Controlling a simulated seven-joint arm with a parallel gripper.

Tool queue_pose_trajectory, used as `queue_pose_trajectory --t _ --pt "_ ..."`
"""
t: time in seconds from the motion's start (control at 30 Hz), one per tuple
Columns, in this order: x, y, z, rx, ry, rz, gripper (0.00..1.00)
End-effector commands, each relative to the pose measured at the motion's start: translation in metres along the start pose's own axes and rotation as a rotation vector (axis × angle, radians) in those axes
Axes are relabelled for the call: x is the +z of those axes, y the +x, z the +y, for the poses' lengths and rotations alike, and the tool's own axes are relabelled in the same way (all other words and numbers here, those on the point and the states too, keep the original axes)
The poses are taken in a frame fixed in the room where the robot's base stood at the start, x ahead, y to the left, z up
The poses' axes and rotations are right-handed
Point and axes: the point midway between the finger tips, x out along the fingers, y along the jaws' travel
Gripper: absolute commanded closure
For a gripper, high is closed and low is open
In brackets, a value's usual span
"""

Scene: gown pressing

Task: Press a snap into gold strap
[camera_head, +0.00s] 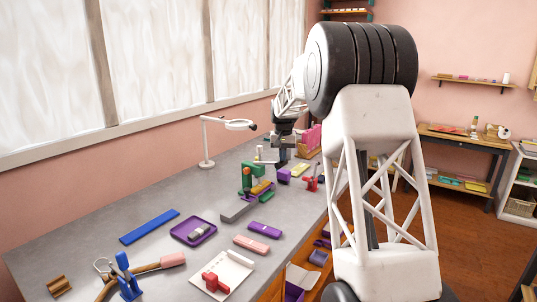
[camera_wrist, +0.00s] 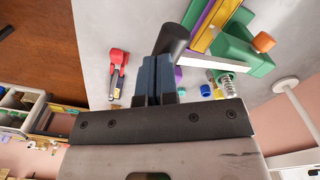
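My gripper (camera_wrist: 156,62) has its two dark blue fingers close together, with nothing clearly between them. It also shows in the head view (camera_head: 283,162), pointing down over the far part of the bench. A black cylindrical handle (camera_wrist: 173,35) lies at the fingertips; contact cannot be told. A pale lever bar (camera_wrist: 213,62) runs from near it towards the green press (camera_wrist: 245,57), which has a spring on it. The press shows in the head view (camera_head: 246,177). The gold strap (camera_wrist: 212,25) lies at the press, beside a purple strip (camera_wrist: 200,22). The snap cannot be made out.
A red-handled tool (camera_wrist: 118,72) lies left of my fingers in the wrist view. A purple tray (camera_head: 193,231), blue strip (camera_head: 150,227), pink block (camera_head: 251,244) and white board (camera_head: 229,268) lie on the near bench. A magnifier lamp (camera_head: 206,145) stands near the windows.

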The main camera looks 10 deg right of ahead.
Motion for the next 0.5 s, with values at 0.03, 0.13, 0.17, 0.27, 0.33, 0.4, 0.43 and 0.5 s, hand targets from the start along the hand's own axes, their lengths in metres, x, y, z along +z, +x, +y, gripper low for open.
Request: queue_pose_trajectory --t 0.03,0.13,0.17,0.27,0.33,0.4,0.43,0.5 --pt "0.000 0.002 0.000 0.000 0.000 -0.002 1.00" --pt "0.000 0.004 0.001 0.000 0.000 -0.002 1.00" --pt "0.001 0.006 0.001 0.000 0.000 -0.002 1.00" --pt "0.001 0.011 0.002 0.000 0.000 -0.002 1.00" --pt "0.001 0.015 0.003 0.000 0.000 -0.001 1.00" --pt "0.002 0.018 0.003 0.000 0.000 -0.002 1.00" --pt "0.002 0.020 0.004 0.000 0.000 -0.002 1.00" --pt "0.002 0.023 0.004 0.000 0.000 -0.002 1.00"
